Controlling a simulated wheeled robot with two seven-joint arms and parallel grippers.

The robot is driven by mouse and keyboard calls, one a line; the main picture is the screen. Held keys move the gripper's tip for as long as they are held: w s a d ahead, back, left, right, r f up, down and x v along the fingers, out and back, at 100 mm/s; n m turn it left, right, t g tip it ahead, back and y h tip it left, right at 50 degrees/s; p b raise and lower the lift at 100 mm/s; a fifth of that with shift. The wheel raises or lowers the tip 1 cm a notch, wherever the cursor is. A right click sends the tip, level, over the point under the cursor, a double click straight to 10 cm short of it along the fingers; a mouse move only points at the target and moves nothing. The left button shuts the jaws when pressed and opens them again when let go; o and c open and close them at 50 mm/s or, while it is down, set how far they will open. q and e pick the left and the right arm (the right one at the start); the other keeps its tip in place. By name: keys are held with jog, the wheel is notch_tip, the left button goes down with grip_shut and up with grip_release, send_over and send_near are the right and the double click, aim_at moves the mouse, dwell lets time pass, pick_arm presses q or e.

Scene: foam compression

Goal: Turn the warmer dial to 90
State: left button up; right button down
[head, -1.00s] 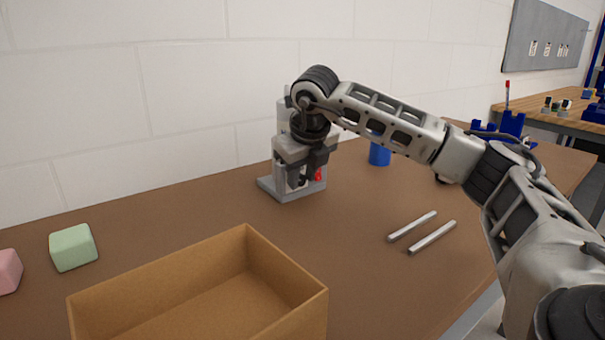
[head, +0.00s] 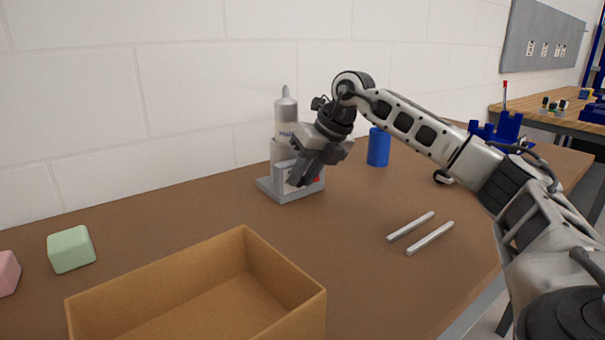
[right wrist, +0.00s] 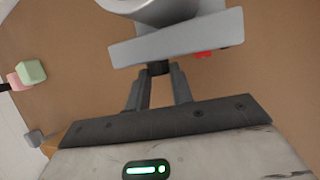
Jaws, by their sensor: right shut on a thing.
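The warmer (head: 270,187) is a grey device with a flat base on the brown table, near the wall. A pale bottle (head: 286,112) with a pointed tip stands upright in it. My right gripper (head: 299,177) is tilted at the warmer's front. In the right wrist view, its fingers (right wrist: 160,80) are on either side of a small dark dial (right wrist: 160,68) and shut on it, below the grey warmer panel (right wrist: 178,42). The dial's marks and setting cannot be read. A red part (right wrist: 204,53) shows beside the panel. My left gripper is not in view.
A blue cylinder (head: 378,148) stands right of the warmer. Two metal bars (head: 430,238) lie on the table. An open cardboard box (head: 248,246) is in front, with a green block (head: 71,249) and a pink block (head: 8,273) at the left.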

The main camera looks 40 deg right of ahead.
jog(key=y, duration=0.3)
jog(key=d+m+t+y, duration=0.1)
jog(key=y, duration=0.1)
jog(key=shift+f, duration=0.3)
jog(key=y, duration=0.1)
jog(key=y+b, duration=0.1)
jog(key=m+t+y, duration=0.1)
jog(key=shift+d+f+y, duration=0.25)
jog(key=shift+f+y, duration=0.05)
jog(key=shift+y, duration=0.1)
jog(key=shift+m+t+y+b, duration=0.3)
jog(key=shift+y+b, duration=0.3)
jog(key=shift+y, duration=0.1)
jog(key=c, duration=1.2)
grip_release()
jog(key=shift+f, duration=0.1)
jog(key=v, duration=1)
jog(key=shift+d, duration=0.2)
jog(key=shift+s+d, duration=0.55)
jog(key=shift+d, duration=0.2)
